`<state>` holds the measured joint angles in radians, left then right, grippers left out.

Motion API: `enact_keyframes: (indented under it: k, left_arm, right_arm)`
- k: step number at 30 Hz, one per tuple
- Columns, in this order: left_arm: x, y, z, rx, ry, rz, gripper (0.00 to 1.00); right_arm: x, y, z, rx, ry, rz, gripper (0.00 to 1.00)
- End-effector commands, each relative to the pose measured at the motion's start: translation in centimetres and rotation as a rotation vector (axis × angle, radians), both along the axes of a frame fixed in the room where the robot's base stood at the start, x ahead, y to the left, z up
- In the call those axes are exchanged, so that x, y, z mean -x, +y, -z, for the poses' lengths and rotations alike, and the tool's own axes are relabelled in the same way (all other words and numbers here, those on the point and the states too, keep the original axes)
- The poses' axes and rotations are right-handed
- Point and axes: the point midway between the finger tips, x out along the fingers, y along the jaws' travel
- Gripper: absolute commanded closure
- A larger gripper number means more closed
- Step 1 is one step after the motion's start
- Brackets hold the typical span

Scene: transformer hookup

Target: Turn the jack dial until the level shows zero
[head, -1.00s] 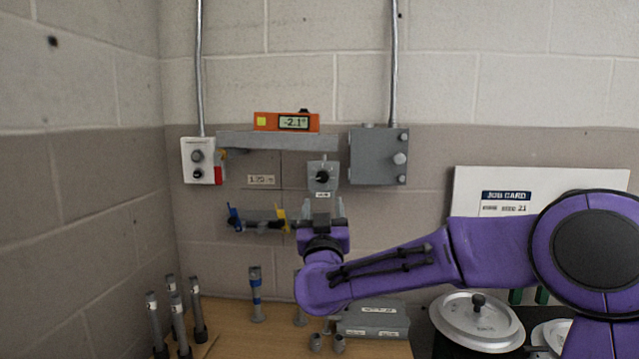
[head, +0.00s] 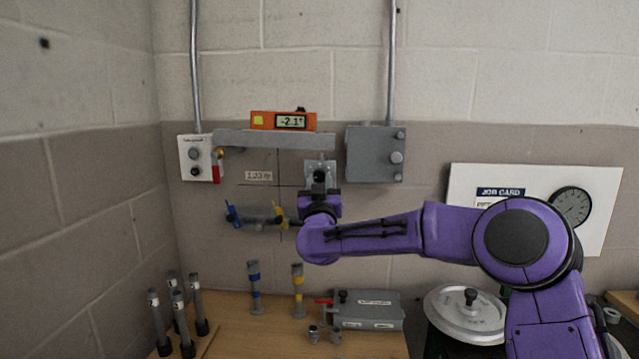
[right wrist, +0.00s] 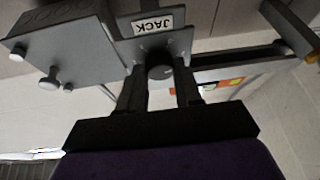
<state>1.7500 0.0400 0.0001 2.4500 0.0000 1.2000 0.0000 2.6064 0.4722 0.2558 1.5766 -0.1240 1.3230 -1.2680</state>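The orange level (head: 284,121) sits on the grey beam on the wall, and its display reads about -2.1°. The jack plate (head: 320,165) is on the wall below the beam's right end. In the right wrist view the dark round jack dial (right wrist: 160,73) shows under the JACK label (right wrist: 153,24). My right gripper (right wrist: 160,85) is open, with one finger on each side of the dial and narrow gaps visible. In the head view my right gripper (head: 320,190) hides the dial. My left gripper is not in view.
A grey box (head: 375,154) is right of the jack plate, and a white switch box (head: 197,158) is at the left. A bar with blue and yellow clips (head: 258,219) is just left of my gripper. Several posts and a grey case (head: 368,310) stand on the bench below.

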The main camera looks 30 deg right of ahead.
Motion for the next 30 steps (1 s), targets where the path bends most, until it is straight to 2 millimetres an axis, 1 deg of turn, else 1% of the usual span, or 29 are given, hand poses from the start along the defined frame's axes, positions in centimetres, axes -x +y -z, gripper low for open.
enact_keyframes:
  k: [8, 14, 20, 30]
  left_arm:
    - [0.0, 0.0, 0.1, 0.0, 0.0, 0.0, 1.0]
    - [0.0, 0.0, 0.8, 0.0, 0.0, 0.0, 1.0]
    - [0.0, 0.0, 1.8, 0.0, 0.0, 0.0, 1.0]
    - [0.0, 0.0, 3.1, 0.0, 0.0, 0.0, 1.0]
  right_arm:
    - [0.0, 0.1, 0.1, -0.008, -0.006, -0.001, 0.96]
    - [-0.1, 0.2, 0.2, -0.059, -0.046, -0.002, 0.96]
    - [-0.1, 0.3, 0.3, -0.17, -0.13, -0.002, 0.96]
    - [-0.3, 0.6, 0.2, -0.426, -0.324, -0.002, 0.96]
